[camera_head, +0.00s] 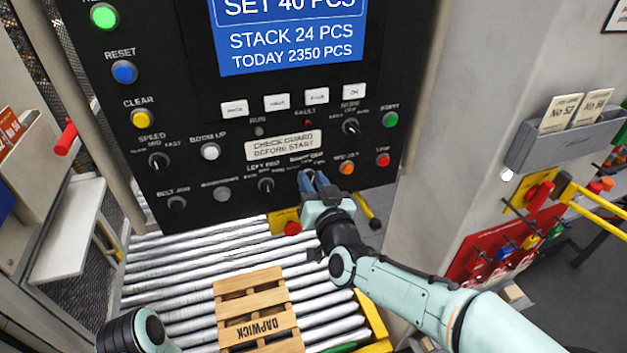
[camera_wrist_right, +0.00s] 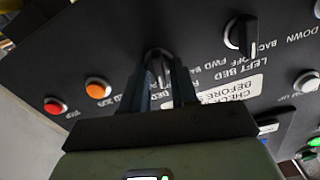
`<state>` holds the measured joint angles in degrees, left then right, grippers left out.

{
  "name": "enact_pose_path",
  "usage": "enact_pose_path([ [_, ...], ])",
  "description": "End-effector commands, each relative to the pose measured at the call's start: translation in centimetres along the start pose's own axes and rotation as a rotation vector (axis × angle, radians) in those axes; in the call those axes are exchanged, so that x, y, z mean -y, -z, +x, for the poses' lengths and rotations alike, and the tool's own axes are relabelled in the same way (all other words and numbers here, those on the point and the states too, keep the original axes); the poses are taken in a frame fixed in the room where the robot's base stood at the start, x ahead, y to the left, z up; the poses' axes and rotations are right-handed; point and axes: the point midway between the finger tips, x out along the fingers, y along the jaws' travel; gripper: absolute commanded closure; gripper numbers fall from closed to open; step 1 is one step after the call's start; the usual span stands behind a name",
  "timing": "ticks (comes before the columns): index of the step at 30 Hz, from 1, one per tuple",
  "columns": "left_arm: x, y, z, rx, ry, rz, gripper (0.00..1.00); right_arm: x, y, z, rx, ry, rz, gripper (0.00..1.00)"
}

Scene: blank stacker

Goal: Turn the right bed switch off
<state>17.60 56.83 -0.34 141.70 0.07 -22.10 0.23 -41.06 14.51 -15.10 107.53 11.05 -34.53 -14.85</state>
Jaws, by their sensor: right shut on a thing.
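The right bed switch (camera_wrist_right: 158,62) is a black rotary knob on the dark control panel. In the right wrist view it sits between the two blue fingers of my right gripper (camera_wrist_right: 170,80), which is shut on it. In the head view my right gripper (camera_head: 313,184) reaches the panel's lower edge and hides the knob; the label above is partly readable. The knob's setting is hard to read because the fingers cover its sides. The left bed switch (camera_head: 266,185) is a similar knob just to the left. My left gripper is not in view.
An orange button (camera_head: 347,168) and a red button (camera_head: 382,160) sit close on the right of my right gripper. Below are a roller conveyor (camera_head: 185,285) with a wooden pallet (camera_head: 252,297) and a red button (camera_head: 292,228) on a yellow mount.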

Motion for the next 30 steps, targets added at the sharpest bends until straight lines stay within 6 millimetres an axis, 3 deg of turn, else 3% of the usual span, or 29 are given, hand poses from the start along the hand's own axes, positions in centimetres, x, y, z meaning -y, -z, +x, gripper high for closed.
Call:
enact_pose_path([
  [12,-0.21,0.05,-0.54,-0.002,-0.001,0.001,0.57,0.16,-0.1,-0.01,0.003,0.001,-0.199,1.0],
  [29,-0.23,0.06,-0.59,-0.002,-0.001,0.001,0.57,0.15,-0.17,-0.01,0.003,0.001,-0.228,1.0],
  [30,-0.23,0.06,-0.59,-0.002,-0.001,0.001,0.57,0.14,-0.17,-0.01,0.004,0.001,-0.228,0.63],
])
